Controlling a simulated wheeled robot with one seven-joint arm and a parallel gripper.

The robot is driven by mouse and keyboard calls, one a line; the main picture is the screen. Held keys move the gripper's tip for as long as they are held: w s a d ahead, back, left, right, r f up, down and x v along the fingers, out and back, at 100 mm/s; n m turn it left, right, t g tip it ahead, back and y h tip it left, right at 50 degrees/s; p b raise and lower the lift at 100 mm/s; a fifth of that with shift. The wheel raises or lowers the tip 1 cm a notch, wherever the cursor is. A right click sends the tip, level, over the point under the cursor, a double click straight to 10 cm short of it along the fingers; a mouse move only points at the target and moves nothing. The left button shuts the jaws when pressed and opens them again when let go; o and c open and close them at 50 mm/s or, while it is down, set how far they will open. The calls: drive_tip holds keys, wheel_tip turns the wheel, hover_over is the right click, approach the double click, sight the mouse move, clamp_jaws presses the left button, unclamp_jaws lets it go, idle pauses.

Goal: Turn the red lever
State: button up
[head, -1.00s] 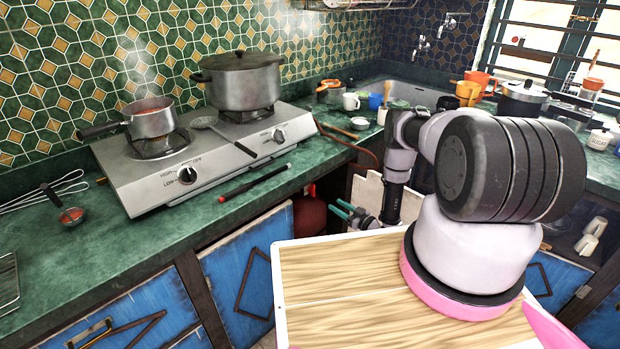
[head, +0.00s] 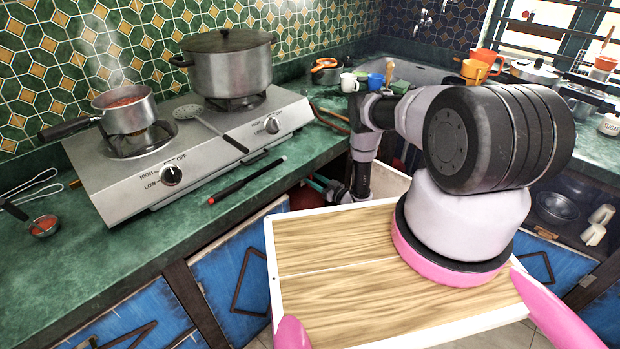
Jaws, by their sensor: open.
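My gripper (head: 318,185), with teal fingers, is open and low at the counter's front edge, beside the gap between the blue cabinets. A dark red cylinder (head: 304,200) shows only in part in that gap, close behind the fingers. I cannot make out the red lever now; the counter edge, my arm and the shadow hide much of the gap. I cannot tell whether the fingers touch anything.
The gas hotplate (head: 190,160) stands on the green counter (head: 130,235) with a steaming saucepan (head: 128,110) and a large lidded pot (head: 228,75). Blue cabinet doors (head: 235,265) flank the gap.

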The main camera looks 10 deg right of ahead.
drive_tip(key=shift+x, duration=1.05)
clamp_jaws()
